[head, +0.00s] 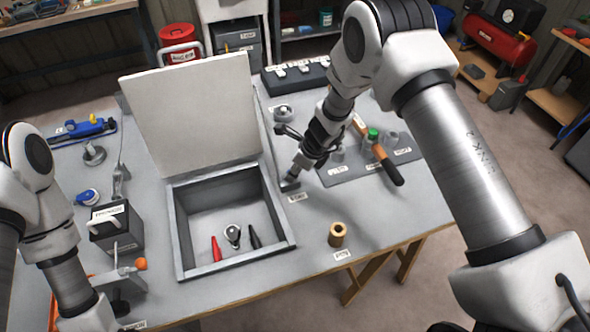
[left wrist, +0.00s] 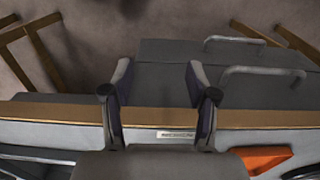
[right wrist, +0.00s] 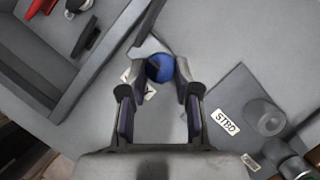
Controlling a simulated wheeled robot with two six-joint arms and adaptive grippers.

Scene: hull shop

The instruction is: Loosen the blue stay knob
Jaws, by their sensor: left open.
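The blue stay knob (right wrist: 160,68) shows as a round blue cap in the right wrist view, beside the open-lidded box (right wrist: 85,75). My right gripper (right wrist: 161,76) is pointed down at it, partly closed, with a finger on each side of the knob. The fingers appear to touch it. In the head view my right gripper (head: 290,182) is at the box's right side, and it hides the knob. The white lid (head: 190,115) stands open, with a thin stay (head: 266,120) along its right. My left gripper (left wrist: 160,85) is open and empty near the bench edge.
The box holds a red tool (head: 216,248) and other small tools. A dark mat (head: 340,172) with parts lies right of my right gripper. A brass bush (head: 337,235) stands near the front edge. A black box (head: 118,228) stands at left.

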